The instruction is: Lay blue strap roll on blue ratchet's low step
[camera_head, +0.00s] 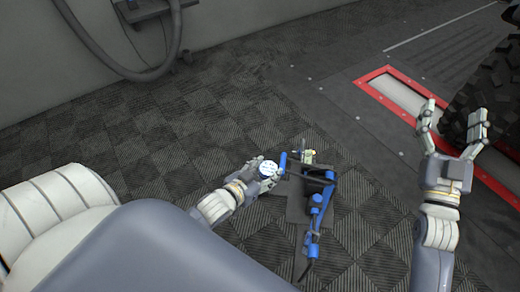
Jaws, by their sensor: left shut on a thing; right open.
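My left gripper (268,174) is shut on a small round thing with a pale face and a blue edge, which looks like the blue strap roll (269,168). It holds this at the left side of the blue ratchet (318,198), a blue and black piece with a long blue bar. A short upright blue part (283,161) stands close to the roll; I cannot tell whether they touch. The low step is not clearly made out. My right gripper (456,128) is open and empty, fingers spread, well to the right.
A dark grey plate (296,208) lies under the ratchet, with small colored parts (306,156) behind it. A red-framed floor opening (400,95) and a large tire (490,95) are at the right. A hose (125,72) hangs on the wall. The checkered floor at left is clear.

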